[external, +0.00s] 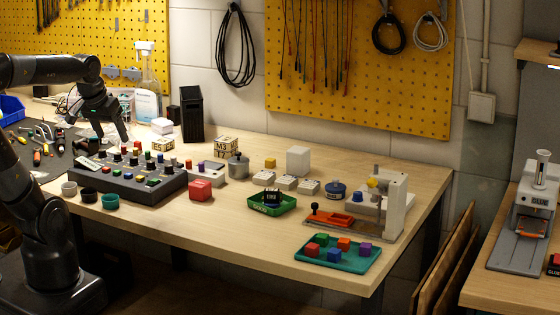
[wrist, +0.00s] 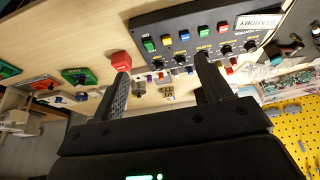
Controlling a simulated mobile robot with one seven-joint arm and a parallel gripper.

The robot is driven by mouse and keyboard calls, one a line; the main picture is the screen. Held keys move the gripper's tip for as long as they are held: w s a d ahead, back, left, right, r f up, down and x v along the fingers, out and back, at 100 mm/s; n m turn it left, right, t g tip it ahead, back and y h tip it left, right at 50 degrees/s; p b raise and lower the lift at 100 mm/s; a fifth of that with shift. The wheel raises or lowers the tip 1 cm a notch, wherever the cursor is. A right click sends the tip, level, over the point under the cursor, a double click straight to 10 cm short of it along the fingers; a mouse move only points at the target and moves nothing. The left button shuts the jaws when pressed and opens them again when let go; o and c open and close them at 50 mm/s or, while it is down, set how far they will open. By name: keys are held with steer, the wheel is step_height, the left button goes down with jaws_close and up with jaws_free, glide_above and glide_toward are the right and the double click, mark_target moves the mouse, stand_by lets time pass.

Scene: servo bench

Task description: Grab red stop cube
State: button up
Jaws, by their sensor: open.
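A red cube (external: 200,190) sits on the wooden bench just right of the dark control panel (external: 145,193). The cube also shows in the wrist view (wrist: 121,60), close to the tip of the left finger; any lettering on it is too small to read. My gripper (external: 104,124) is above the back of the panel, left of and higher than the cube. In the wrist view, the two fingers (wrist: 163,75) are wide apart with nothing held between them. A smaller red block (external: 312,249) lies in the teal tray at the front right.
The panel carries several coloured buttons and knobs. A green tray (external: 272,205) stands right of the cube, and a grey round container (external: 238,166) behind it. A teal tray (external: 352,258) holds several blocks. The bench in front of the cube is clear.

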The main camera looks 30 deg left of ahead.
steer(key=w+d+f+g, duration=0.2)
steer(key=w+d, duration=0.4)
steer(key=w, duration=0.4)
steer(key=g, duration=0.3)
glide_toward(200, 183)
steer(key=shift+w+a+f, duration=0.1)
steer(key=shift+w+f, duration=0.1)
steer(key=shift+f, duration=0.05)
step_height(200, 183, down, 4)
steer(key=shift+f, duration=0.25)
steer(key=f, duration=0.5)
steer(key=shift+s+f, duration=0.3)
steer(key=c, duration=1.1)
